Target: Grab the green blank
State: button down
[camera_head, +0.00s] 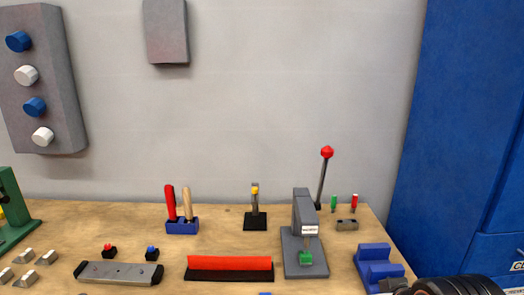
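Two small green pieces could be the green blank, and I cannot tell which it is. One green block (305,258) sits low at the front of a grey press-like machine (303,215), under a white label. A small upright green piece (334,203) stands at the back right of the table, left of a similar red piece (354,202). A dark ribbed part, likely of my arm, shows at the bottom right corner. My gripper's fingertips cannot be made out, so its opening and any hold are hidden.
A blue block (378,266) stands at the wooden table's right edge. A red-topped lever (323,175) rises behind the press. A long red bar (229,265) lies left of the press. A blue holder (182,227) carries two handled tools. A blue cabinet (460,130) bounds the right.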

aim_at(306, 257)
jog(key=i+j, duration=0.15)
jog(key=j, duration=0.2)
jog(key=i+j, duration=0.15)
jog(key=j, duration=0.2)
jog(key=i+j+z, duration=0.1)
jog(key=j, duration=0.25)
jog(key=i+j, duration=0.15)
jog(key=j, duration=0.2)
